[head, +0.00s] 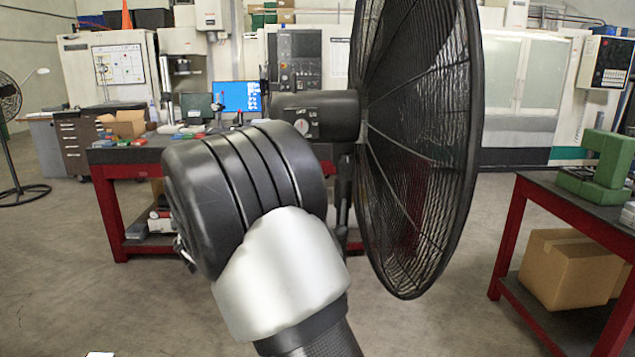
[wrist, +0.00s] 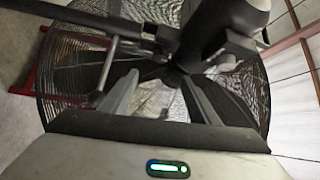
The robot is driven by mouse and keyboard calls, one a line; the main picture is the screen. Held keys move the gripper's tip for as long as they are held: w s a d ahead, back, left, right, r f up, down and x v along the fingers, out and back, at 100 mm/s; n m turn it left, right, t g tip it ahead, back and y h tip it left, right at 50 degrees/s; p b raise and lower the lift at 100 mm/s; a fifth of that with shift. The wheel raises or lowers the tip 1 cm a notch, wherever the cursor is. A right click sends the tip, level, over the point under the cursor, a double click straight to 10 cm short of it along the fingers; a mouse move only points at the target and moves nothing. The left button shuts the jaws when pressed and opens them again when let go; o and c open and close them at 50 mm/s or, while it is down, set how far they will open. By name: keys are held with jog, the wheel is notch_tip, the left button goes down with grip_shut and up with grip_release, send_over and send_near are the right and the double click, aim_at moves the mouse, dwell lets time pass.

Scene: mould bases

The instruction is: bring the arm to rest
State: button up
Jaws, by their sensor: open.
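My gripper (wrist: 160,84) shows in the wrist view with its two grey fingers apart and nothing visible between them. Its housing with a green light fills the bottom of that view. A large black fan cage fills much of the wrist view behind the fingers; the gap to it cannot be told. In the head view my arm's black and silver links stand in the middle, and my gripper does not show there.
A large black pedestal fan (head: 420,140) stands just right of my arm. A red-legged bench (head: 108,220) with small items stands behind. Another bench (head: 512,235) at right bears green blocks (head: 598,170); a cardboard box (head: 565,270) sits beneath. Open floor lies at left.

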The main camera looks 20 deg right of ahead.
jog(key=shift+v, duration=0.8)
